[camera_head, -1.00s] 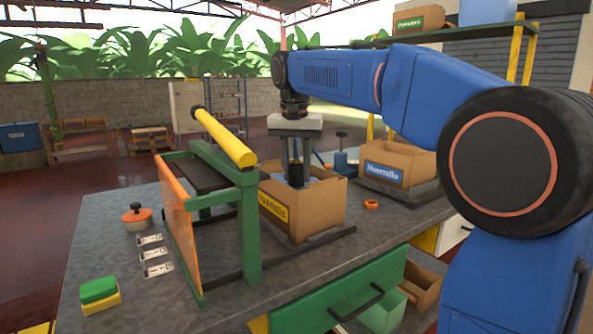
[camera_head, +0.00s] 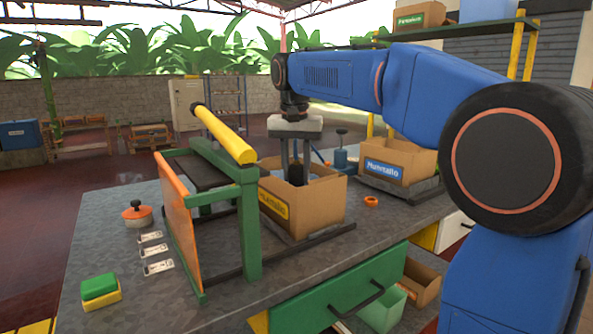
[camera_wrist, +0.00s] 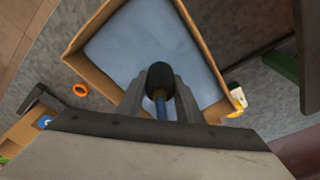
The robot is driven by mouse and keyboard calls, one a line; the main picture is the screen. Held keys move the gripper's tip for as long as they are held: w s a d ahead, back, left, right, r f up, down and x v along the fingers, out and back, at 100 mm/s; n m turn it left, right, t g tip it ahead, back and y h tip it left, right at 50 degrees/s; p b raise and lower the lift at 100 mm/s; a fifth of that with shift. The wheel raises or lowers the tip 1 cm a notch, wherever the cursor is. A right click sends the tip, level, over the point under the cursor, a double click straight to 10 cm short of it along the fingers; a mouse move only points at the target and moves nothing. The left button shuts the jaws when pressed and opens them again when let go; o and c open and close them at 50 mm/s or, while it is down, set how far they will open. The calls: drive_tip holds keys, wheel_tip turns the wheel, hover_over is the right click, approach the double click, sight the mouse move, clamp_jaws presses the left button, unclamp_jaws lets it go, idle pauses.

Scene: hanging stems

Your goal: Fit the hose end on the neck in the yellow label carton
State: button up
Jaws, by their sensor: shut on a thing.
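The yellow label carton (camera_head: 325,209) stands open on the bench, with a yellow label on its front. In the wrist view, a pale blue surface fills the inside of the carton (camera_wrist: 207,37). My gripper (camera_head: 296,172) points down into the carton. In the wrist view, my gripper (camera_wrist: 160,88) is shut on the black hose end (camera_wrist: 160,74), and a short length of blue hose (camera_wrist: 160,106) shows below it. The neck cannot be made out, and I cannot tell whether the hose end touches it.
A green frame (camera_head: 247,220) with a yellow roller (camera_head: 224,135) and orange panel stands close left of the carton. A blue label carton (camera_head: 411,160) is to the right. An orange ring (camera_head: 371,202) lies between them. An orange-lidded pot (camera_head: 138,214) sits farther left.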

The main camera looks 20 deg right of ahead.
drive_tip(key=o, duration=1.7)
drive_tip(key=shift+r, duration=1.6)
drive_tip(key=shift+r, duration=4.15)
